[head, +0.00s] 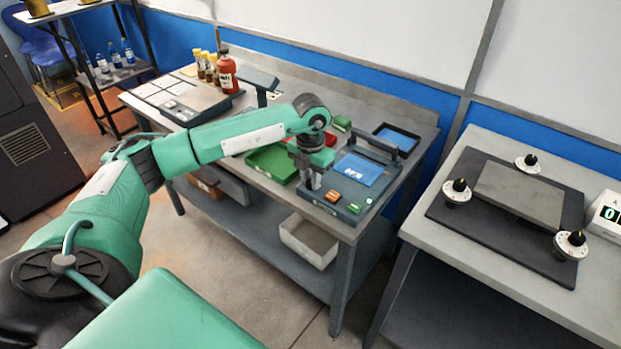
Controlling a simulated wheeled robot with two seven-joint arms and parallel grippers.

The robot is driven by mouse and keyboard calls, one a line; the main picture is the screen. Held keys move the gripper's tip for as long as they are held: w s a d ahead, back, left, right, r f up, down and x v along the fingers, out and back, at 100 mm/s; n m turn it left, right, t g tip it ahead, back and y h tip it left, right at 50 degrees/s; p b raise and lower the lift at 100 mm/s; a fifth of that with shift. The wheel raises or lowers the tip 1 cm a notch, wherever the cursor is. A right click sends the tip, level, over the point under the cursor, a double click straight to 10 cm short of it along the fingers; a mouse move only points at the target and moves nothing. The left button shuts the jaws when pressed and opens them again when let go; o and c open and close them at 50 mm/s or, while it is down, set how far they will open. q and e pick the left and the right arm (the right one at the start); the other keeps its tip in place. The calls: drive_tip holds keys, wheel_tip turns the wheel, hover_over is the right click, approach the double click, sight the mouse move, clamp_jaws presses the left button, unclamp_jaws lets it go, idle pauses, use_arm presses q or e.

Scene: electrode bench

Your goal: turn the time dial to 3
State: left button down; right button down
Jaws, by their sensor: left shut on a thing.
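A flat blue-grey device (385,178) with a lighter blue panel (359,169) sits at the right end of the long bench. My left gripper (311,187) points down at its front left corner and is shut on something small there. That thing is hidden by the fingers, so I cannot read any dial mark or number. An orange button (333,196) and a green button (355,208) lie on the device just right of the gripper. My right gripper is out of view.
A green tray (268,163) and a red tray lie left of the device. A blue tray (397,138) lies behind it. The right table (585,305) carries a dark plate with three black-knobbed white dials (457,193). A red bottle (227,75) stands at the back left.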

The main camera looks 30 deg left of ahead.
sight(310, 182)
use_arm(q)
drive_tip(key=c, duration=1.2)
unclamp_jaws()
drive_tip(key=shift+c, duration=0.2)
wheel_tip(310, 182, up, 14)
drive_tip(key=shift+b, duration=0.45)
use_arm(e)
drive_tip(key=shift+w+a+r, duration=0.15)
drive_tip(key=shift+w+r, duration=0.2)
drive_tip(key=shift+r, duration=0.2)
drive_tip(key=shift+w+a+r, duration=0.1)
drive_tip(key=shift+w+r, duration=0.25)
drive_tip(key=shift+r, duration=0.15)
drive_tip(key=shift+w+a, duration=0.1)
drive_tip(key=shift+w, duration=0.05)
